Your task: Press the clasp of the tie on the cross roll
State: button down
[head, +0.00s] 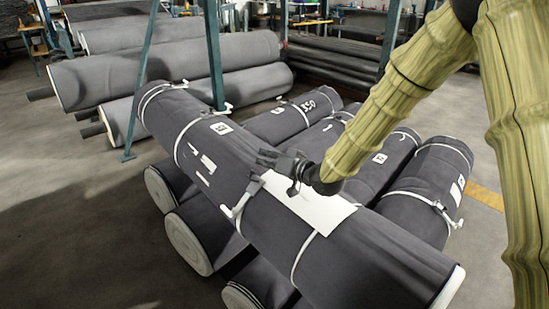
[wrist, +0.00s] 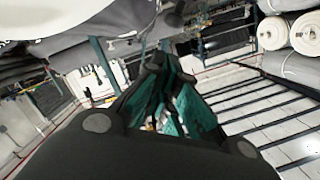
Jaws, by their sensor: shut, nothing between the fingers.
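The cross roll (head: 215,158) is a dark grey roll lying diagonally on top of several other rolls in the head view. White ties circle it. A white clasp (head: 234,210) shows on its near left side, beside my gripper. Another white clasp (head: 227,108) stands at its upper edge farther left. I cannot tell which clasp the task means. My gripper (head: 263,158) is shut and empty, just over the middle of the roll by a white sheet (head: 310,207). Whether it touches the roll is unclear. In the wrist view, the closed fingers (wrist: 160,62) point away from the camera.
Rolls below the cross roll carry ties too, one with a clasp (head: 440,207) at the right. Larger grey rolls (head: 170,65) lie behind at the left. A green post (head: 214,55) stands behind the stack. The floor (head: 70,220) at the left is clear.

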jog(key=shift+s+a+f, duration=0.3)
jog(key=shift+a+f, duration=0.2)
jog(key=shift+f, duration=0.35)
